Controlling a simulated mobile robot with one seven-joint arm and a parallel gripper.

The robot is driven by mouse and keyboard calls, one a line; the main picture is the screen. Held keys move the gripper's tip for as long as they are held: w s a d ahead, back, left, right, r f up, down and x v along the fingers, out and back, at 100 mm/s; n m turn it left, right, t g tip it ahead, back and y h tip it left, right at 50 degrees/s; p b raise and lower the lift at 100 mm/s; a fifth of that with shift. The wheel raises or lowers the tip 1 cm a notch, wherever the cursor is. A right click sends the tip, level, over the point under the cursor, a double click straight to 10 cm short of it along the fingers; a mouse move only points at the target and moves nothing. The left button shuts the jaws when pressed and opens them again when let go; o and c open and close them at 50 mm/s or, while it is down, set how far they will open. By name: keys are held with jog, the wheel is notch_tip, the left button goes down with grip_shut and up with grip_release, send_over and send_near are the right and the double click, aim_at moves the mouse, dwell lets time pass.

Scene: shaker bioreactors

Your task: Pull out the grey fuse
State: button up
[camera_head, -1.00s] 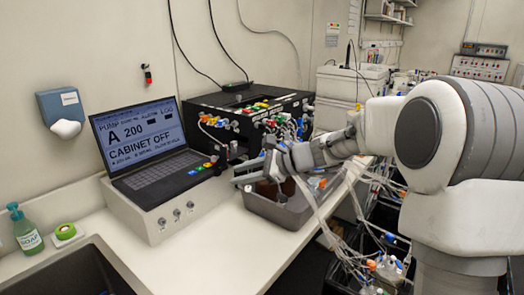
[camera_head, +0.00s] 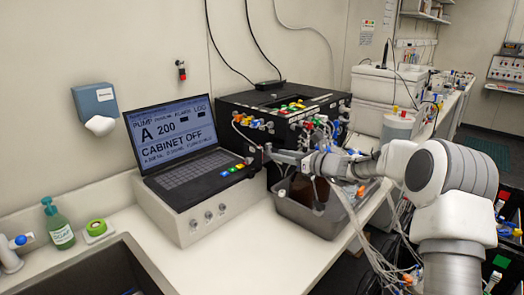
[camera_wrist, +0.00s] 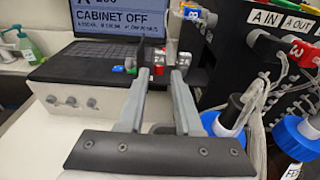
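My gripper (camera_wrist: 158,76) is open, its two grey fingers pointing forward with a gap between them. In the head view my gripper (camera_head: 273,151) is at the right end of the laptop console, above the grey tub. Ahead of the fingertips in the wrist view are two small clear-capped parts on a dark block: a red one (camera_wrist: 158,62), roughly in line with the gap, and a greyish one (camera_wrist: 183,61), beyond the right fingertip. The greyish one may be the grey fuse; I cannot tell for sure. Nothing is visibly held between the fingers.
The laptop (camera_head: 178,145) reads "CABINET OFF". A black cabinet (camera_head: 285,118) with coloured connectors and tubes stands behind and right. A grey tub (camera_head: 310,222) with bottles sits below my gripper. Blue-capped bottles (camera_wrist: 300,135) and tubing crowd the right. The counter front (camera_head: 220,260) is clear.

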aim_at(260, 147)
jog(key=p+x, duration=0.1)
jog(key=x, duration=0.9)
grip_shut()
jog(key=shift+r, duration=0.15)
jog(key=shift+r+p, duration=0.45)
jog(key=shift+r, duration=0.15)
jog(key=shift+r+p, duration=0.35)
jog(key=shift+r, duration=0.05)
jog(key=shift+r, duration=0.1)
